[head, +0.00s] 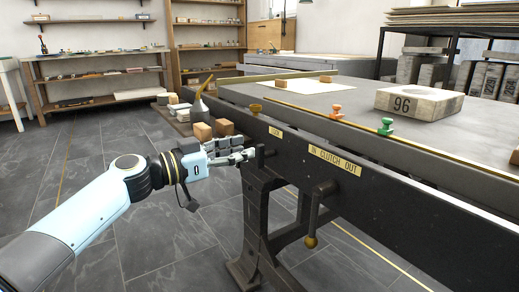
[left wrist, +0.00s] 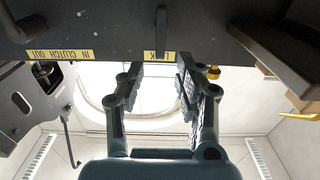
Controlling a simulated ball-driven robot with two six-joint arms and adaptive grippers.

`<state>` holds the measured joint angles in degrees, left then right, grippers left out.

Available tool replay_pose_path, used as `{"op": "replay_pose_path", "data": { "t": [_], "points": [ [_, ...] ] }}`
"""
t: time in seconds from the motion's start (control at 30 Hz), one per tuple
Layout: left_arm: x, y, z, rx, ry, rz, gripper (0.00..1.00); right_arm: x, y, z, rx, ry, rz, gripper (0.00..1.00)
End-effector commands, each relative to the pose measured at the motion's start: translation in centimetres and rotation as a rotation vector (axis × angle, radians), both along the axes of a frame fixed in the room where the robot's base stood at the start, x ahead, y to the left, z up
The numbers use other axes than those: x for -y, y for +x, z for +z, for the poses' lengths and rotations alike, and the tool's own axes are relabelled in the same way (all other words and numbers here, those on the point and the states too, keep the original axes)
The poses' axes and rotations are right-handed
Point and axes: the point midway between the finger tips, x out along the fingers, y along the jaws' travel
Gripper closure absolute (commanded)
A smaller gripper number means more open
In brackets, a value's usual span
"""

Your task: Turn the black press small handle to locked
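The black press (head: 400,170) has a dark side panel with a yellow lock label (head: 275,132). The small black handle (left wrist: 162,32) hangs from the panel in front of this label in the left wrist view, hiding part of its lettering. My left gripper (head: 246,150) is beside the panel near the label. In the left wrist view its two fingers (left wrist: 160,78) are apart with nothing between them. The handle lies just beyond the fingertips, in line with the gap; I cannot tell whether they touch. My right gripper is not in view.
A longer clutch handle (head: 317,205) with a brass knob hangs under the clutch label (head: 334,159). On the press bed are a block marked 96 (head: 418,103), an orange knob (head: 336,112) and a green knob (head: 386,126). Open floor (head: 120,235) lies left.

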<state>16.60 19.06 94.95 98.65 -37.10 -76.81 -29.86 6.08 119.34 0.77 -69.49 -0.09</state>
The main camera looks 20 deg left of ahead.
Motion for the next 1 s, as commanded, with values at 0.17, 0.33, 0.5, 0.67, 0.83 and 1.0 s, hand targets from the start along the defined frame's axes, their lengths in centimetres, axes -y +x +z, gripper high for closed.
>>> {"op": "replay_pose_path", "data": {
  "t": [0.17, 0.33, 0.5, 0.67, 0.83, 1.0],
  "points": [
    [2.1, 2.7, 0.0, 0.000, -0.003, 0.000, 0.65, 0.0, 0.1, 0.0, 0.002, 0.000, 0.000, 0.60],
    [3.2, 4.1, -0.1, -0.002, -0.001, 0.001, 0.65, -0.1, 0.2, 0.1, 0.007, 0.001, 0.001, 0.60],
    [3.5, 4.5, -0.2, -0.003, 0.001, 0.000, 0.65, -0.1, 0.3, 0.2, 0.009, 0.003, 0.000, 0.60],
    [3.5, 4.5, -0.2, -0.004, 0.000, 0.000, 0.65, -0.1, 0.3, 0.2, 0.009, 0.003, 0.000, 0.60],
    [3.5, 4.5, -0.2, -0.004, 0.000, 0.001, 0.85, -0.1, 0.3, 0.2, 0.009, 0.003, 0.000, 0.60],
    [3.5, 4.5, -0.2, -0.004, -0.001, 0.000, 1.00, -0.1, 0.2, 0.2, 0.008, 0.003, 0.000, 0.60]
  ]
}}
